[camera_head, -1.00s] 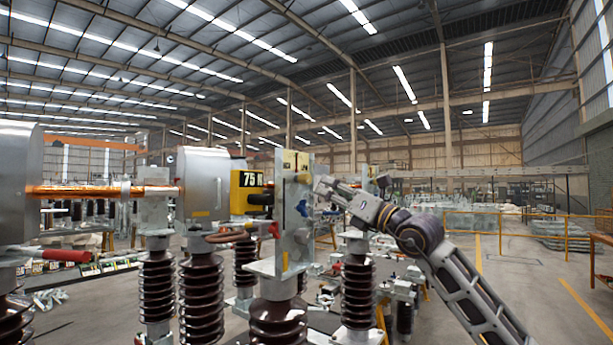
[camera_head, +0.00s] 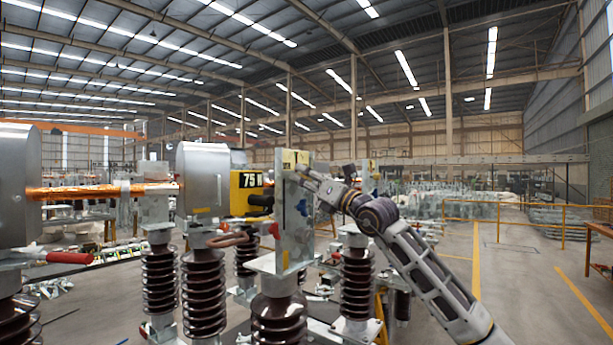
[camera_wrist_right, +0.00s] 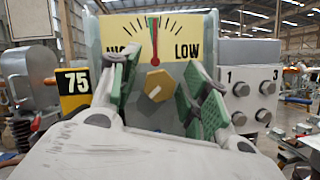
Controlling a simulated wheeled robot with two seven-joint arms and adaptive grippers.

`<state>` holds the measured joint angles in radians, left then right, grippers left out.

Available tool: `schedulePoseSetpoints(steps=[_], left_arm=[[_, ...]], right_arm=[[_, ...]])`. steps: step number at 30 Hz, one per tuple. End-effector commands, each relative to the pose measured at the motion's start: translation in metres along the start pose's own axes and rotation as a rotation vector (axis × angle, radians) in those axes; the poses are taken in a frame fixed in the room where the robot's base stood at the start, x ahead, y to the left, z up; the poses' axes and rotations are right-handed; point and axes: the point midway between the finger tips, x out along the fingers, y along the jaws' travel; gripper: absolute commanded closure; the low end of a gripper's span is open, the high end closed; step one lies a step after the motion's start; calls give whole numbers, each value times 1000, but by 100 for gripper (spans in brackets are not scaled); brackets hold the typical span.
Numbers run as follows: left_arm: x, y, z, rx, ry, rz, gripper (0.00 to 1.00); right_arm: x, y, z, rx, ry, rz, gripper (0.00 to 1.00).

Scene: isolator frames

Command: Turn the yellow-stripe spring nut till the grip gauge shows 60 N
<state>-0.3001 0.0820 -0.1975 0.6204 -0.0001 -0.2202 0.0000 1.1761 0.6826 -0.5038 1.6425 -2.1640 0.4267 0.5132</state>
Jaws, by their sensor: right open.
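The grip gauge (camera_head: 247,181) is a yellow box with a black display reading 75; the unit beside it is hard to read. It also shows at the left in the right wrist view (camera_wrist_right: 74,81). A tan knob-like nut (camera_wrist_right: 158,85) sits on a grey panel below a HIGH–LOW dial; I cannot make out a yellow stripe on it. My right gripper (camera_wrist_right: 160,88) is open, its green-padded fingers on either side of the nut, with no visible contact. In the head view my right gripper (camera_head: 308,178) is close to the upright plate (camera_head: 291,225). My left gripper is not in view.
The dial (camera_wrist_right: 155,35) has a red needle near its middle. A grey box (camera_wrist_right: 249,85) with several knobs stands right of it. Brown ribbed insulators (camera_head: 204,290) stand below and left of the plate. Open floor lies to the right, behind my right arm.

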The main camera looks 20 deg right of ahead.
Motion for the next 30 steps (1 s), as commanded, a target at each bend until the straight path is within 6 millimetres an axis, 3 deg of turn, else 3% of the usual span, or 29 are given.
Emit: schedulePoseSetpoints(steps=[11,21,30], left_arm=[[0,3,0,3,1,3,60],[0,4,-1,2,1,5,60],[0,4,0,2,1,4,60]], right_arm=[[2,0,-1,0,0,0,55],[2,0,0,0,0,0,99],[2,0,0,-7,1,3,100]])
